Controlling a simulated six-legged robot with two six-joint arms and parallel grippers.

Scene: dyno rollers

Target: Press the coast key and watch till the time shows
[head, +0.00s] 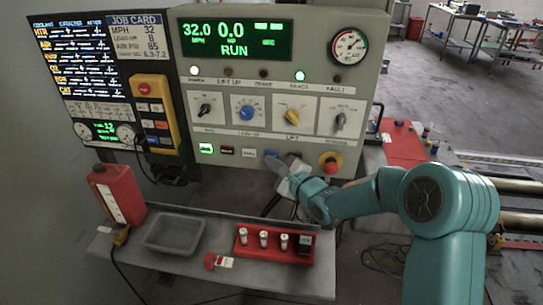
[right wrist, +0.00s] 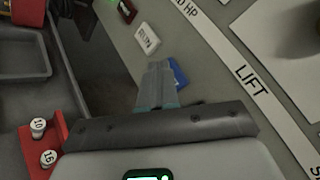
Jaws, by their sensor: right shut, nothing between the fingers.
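The grey control panel (head: 220,90) has a display (head: 237,39) reading 32.0 MPH, 0.0 HP, dashes over SEC, and RUN. Along its lower edge are a lit green key (head: 205,148), a dark red key (head: 227,150), a white key (head: 249,152) and a blue key (head: 271,154). No key label reads clearly as coast. My right gripper (head: 279,163) is shut and empty, its tips at the blue key. In the right wrist view the fingertips (right wrist: 161,68) lie beside the blue key (right wrist: 178,73) and partly cover it; I cannot tell whether they touch. My left gripper is out of view.
A red emergency button (head: 330,161) sits right of the keys. A job card (head: 137,38) hangs at upper left.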

